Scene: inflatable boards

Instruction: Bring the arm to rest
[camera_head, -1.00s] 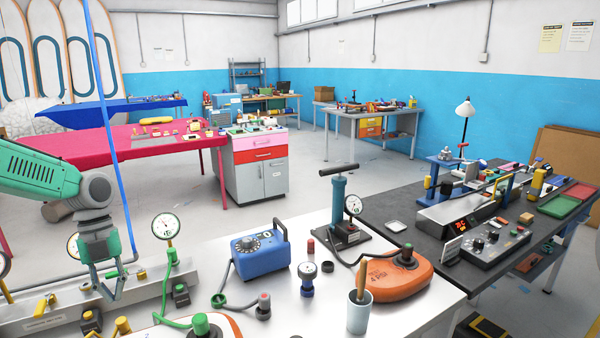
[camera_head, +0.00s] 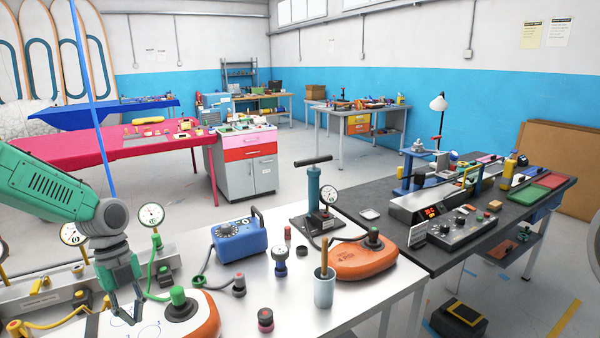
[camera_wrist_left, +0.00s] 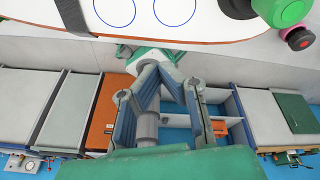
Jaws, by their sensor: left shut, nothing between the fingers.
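My left arm comes in from the left in the head view, green and grey. Its gripper (camera_head: 130,318) points down, shut and empty, in front of the white board with an orange edge (camera_head: 205,318) at the near table edge. In the left wrist view, the gripper fingers (camera_wrist_left: 152,66) come together with nothing held between them. The white board with blue rings (camera_wrist_left: 140,22) fills the top of that view. Whether the fingertips touch the board cannot be told. My right gripper is not in view.
A white table (camera_head: 350,300) holds a blue pump box (camera_head: 237,240), a black-based hand pump (camera_head: 314,205), an orange board (camera_head: 362,260), a cup (camera_head: 324,290) and pressure gauges (camera_head: 151,215). A dark bench (camera_head: 380,203) stands at right. Open floor lies behind.

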